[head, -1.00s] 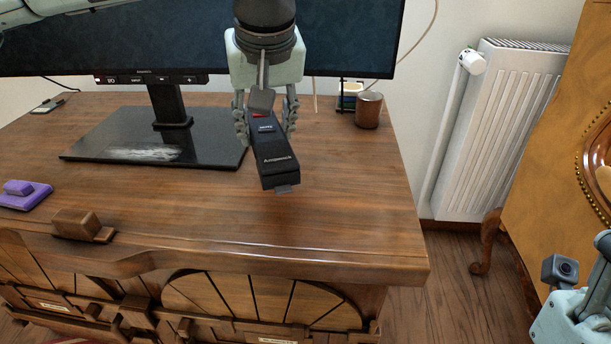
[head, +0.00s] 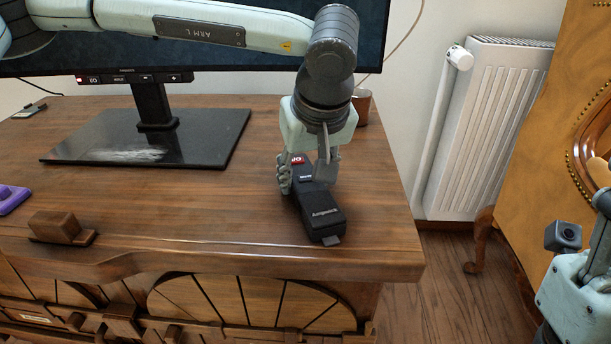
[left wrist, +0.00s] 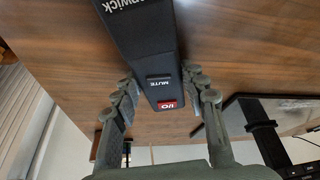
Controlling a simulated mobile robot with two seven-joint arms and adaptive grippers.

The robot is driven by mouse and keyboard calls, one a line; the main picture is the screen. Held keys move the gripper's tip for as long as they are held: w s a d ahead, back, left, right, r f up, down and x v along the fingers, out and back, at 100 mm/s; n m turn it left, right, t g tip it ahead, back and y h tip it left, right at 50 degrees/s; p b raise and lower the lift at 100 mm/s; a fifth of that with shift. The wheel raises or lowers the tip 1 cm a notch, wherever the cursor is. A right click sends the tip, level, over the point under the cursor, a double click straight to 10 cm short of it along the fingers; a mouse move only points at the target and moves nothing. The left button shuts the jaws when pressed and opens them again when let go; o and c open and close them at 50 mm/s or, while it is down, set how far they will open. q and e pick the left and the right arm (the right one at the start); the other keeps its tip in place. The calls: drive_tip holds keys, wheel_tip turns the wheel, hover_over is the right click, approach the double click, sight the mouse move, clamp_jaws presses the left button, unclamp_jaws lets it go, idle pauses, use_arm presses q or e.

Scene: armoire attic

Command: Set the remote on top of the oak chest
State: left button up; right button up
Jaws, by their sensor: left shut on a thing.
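The black remote (head: 322,212), with a red I/O button and a MUTE button, is between the fingers of my left gripper (head: 308,176). The gripper is shut on it near its button end. The remote is over the right part of the brown wooden chest top (head: 215,215); whether it touches the wood I cannot tell. In the left wrist view, the remote (left wrist: 143,40) extends away between the two grey fingers (left wrist: 165,100). Part of my right gripper (head: 575,285) shows at the lower right, off the chest; its fingertips are not visible.
A monitor on a black base (head: 150,137) stands at the back left. A brown cup (head: 362,105) is partly hidden behind my left arm. A wooden block (head: 58,228) and a purple object (head: 10,198) are at the left. The front middle of the top is clear.

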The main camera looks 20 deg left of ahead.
sight(315, 197)
use_arm(q)
drive_tip(key=shift+f, duration=0.2)
drive_tip(key=o, duration=1.2)
drive_tip(key=shift+r, duration=0.15)
drive_tip(key=shift+r, duration=0.25)
drive_tip(key=p+v, duration=0.2)
drive_tip(key=v, duration=0.9)
drive_tip(key=shift+s+d+r+p, duration=0.15)
drive_tip(key=shift+r+p, duration=0.15)
